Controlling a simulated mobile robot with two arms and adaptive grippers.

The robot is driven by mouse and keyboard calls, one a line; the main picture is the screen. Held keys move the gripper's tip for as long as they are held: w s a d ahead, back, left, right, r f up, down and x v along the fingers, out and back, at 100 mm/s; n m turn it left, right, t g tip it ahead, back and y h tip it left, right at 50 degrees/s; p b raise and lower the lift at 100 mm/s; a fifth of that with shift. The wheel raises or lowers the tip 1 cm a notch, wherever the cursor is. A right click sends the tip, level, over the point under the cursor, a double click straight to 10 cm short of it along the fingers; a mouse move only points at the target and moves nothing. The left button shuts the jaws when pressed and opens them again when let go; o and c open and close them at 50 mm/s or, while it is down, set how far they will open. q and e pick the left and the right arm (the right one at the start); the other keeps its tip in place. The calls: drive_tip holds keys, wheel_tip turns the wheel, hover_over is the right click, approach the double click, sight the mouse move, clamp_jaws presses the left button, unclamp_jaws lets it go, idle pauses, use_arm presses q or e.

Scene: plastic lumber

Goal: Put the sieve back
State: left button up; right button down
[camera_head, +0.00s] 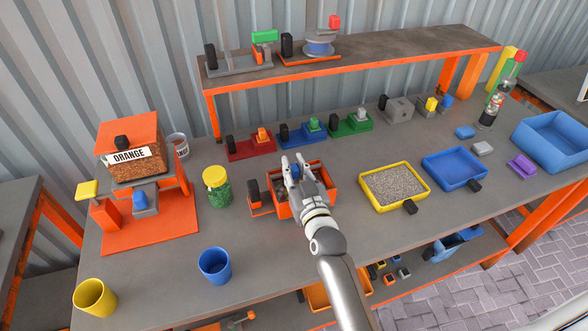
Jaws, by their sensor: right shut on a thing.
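My right gripper (291,168) is over an orange open box (325,188) in the middle of the bench. The gripper hides much of the box's inside. The box has a black handle (253,190) at its left. A yellow-rimmed tray (374,176) with grey granules and a black handle lies to the right, and a blue tray (455,168) with a black handle lies beyond it. I cannot tell which of these is the sieve. My left gripper is not in view.
An orange dispenser (128,135) labelled ORANGE stands at the left. A green jar with a yellow lid (216,187), a blue cup (214,266) and a yellow cup (93,297) stand nearby. A raised shelf (400,53) spans the back. A large blue bin (550,140) is at the right.

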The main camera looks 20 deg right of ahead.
drive_tip(key=c, duration=1.8)
unclamp_jaws()
drive_tip(key=shift+f, duration=0.2)
drive_tip(key=o, duration=0.5)
drive_tip(key=shift+r, duration=0.15)
drive_tip(key=shift+s+d+b, duration=0.15)
drive_tip(key=shift+s+b, duration=0.85)
drive_tip(key=shift+s, duration=5)
